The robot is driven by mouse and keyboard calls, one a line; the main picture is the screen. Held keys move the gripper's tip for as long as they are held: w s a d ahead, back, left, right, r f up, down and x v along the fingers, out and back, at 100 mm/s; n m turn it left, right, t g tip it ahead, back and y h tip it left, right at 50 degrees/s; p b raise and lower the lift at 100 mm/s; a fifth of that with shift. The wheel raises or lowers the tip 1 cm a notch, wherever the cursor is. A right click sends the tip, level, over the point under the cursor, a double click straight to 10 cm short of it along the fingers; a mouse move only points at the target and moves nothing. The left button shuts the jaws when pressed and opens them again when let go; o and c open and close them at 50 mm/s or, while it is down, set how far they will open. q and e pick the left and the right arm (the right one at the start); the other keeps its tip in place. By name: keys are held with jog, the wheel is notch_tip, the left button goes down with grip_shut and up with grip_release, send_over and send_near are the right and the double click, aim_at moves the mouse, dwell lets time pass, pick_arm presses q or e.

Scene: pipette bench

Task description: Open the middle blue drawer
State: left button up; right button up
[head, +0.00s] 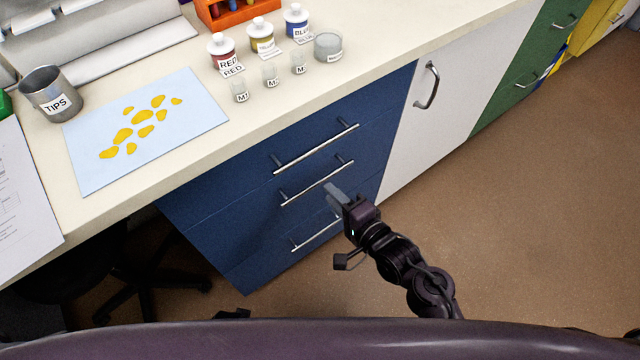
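The blue drawer unit (226,237) has three drawers under the bench, each with a silver bar handle. The middle drawer's handle (317,183) sits between the top handle (316,148) and the bottom handle (317,235). All three drawers look shut. My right gripper (334,192) is just below and right of the right end of the middle handle, pointing toward the drawer fronts. Its fingers look close together, but I cannot tell whether they are open or touching the handle. My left gripper is not in view.
A white cabinet (460,95) with a curved handle stands right of the drawers, then a green one (525,60). Bottles, vials, a tips cup (52,95) and a blue sheet (100,165) are on the bench top (210,155). Brown floor is clear at right.

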aim_at(319, 182)
jog(key=x, duration=0.6)
jog(key=shift+a+b, duration=0.1)
jog(key=shift+b, duration=0.2)
jog(key=shift+c, duration=0.5)
grip_shut()
